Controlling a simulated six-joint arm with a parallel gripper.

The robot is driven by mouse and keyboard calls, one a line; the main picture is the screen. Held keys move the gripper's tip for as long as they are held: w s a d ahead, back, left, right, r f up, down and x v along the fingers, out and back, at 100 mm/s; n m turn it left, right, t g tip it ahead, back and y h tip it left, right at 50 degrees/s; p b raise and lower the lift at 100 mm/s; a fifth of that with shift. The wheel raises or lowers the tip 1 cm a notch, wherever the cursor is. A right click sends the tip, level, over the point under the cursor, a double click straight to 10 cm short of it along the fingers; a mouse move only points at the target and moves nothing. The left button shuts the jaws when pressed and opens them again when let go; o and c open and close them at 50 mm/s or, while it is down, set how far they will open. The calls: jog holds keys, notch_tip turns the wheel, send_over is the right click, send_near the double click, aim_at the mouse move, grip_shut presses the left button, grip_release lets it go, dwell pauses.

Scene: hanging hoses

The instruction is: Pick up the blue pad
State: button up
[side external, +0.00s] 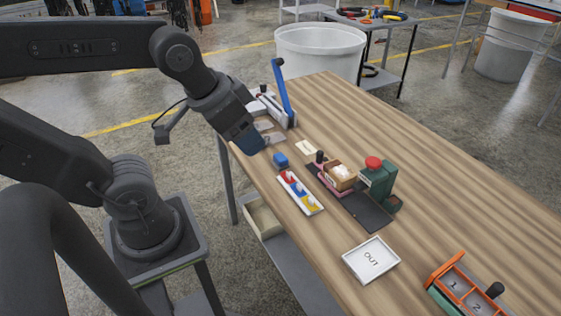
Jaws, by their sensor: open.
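A white holder (313,208) lies near the table's left edge, with red, blue and yellow pieces in a row. The blue piece (297,187) sits in the middle of the row, between the red piece (290,177) and the yellow piece (306,199). A separate small blue block (281,160) lies on the table just beyond the holder. I cannot tell for sure which blue thing is the pad. My gripper (274,132) is open, beyond the blue block and apart from it, with nothing visible between its fingers.
A blue-handled device (283,95) stands close behind my gripper. A dark board (365,210) carries a wooden box (340,176) and a green device with a red knob (376,178). A white OUT tray (371,260) and an orange-rimmed numbered box (462,288) are nearer. The table's right side is clear.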

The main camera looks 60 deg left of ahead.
jog(key=w+a+f+n+g, duration=0.1)
jog(key=w+a+n+g, duration=0.1)
jog(key=w+a+n, duration=0.6)
jog(key=n+g, duration=0.4)
jog(key=n, duration=0.6)
send_over(281, 156)
notch_tip(281, 156, down, 14)
jog(key=f, duration=0.7)
jog(key=shift+s+d+f, duration=0.25)
jog(key=shift+s+f, duration=0.1)
jog(key=shift+w+a+f, duration=0.15)
jog(key=shift+f, duration=1.4)
jog(key=shift+w+a+f, duration=0.1)
jog(key=shift+f, duration=1.4)
jog(key=c, duration=1)
